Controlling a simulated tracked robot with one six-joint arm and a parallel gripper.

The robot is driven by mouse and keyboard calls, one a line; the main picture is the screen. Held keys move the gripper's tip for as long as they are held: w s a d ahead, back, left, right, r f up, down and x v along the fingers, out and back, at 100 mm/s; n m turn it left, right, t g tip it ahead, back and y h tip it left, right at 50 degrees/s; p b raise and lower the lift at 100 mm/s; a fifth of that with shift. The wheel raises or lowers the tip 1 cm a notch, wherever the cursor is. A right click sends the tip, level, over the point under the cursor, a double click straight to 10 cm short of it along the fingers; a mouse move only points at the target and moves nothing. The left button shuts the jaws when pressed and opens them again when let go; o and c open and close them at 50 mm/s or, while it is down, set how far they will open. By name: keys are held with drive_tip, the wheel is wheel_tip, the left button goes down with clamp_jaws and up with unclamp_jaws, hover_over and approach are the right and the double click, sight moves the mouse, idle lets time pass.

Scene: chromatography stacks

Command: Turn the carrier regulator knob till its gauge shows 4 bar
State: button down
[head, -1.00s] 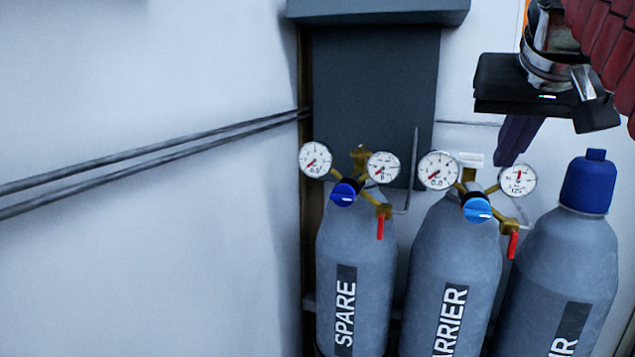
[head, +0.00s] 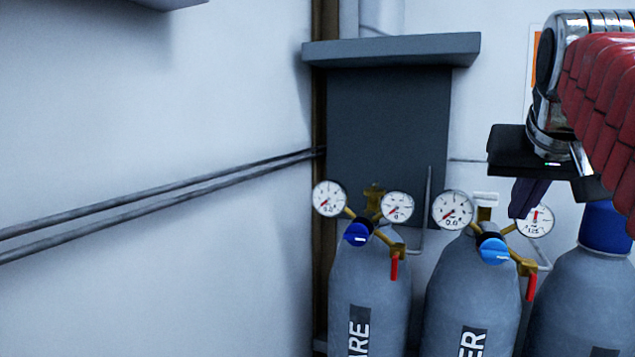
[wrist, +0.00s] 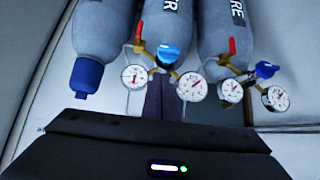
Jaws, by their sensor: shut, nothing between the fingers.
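The carrier regulator sits on the middle grey cylinder (head: 470,305), whose label is cut off to "ER" in the head view. Its light blue knob (head: 494,251) also shows in the wrist view (wrist: 168,53). Its left gauge (head: 453,210) has its needle at lower left, with a small readout that looks like 0.0. Its right gauge (head: 538,222) has its needle near upright. My gripper (head: 521,206) is shut and empty, its dark fingers above the knob and overlapping the right gauge's left edge. In the wrist view the fingers (wrist: 162,100) come between the two gauges.
The spare cylinder (head: 368,290) stands to the left with a dark blue knob (head: 357,235) and two gauges. A blue-capped cylinder (head: 603,228) stands to the right. A red lever (head: 531,287) hangs beside the carrier knob. A grey ledge (head: 390,50) juts out above.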

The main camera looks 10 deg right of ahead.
sight(505, 252)
drive_tip(key=w+f, duration=0.1)
drive_tip(key=f, duration=0.1)
drive_tip(key=d+f, duration=0.1)
drive_tip(key=f, duration=0.1)
drive_tip(key=w+f, duration=0.1)
drive_tip(key=shift+w+d+f, duration=0.3)
drive_tip(key=shift+d+f, duration=0.1)
drive_tip(key=shift+f, duration=0.7)
drive_tip(key=shift+d, duration=0.15)
drive_tip(key=shift+w, duration=0.1)
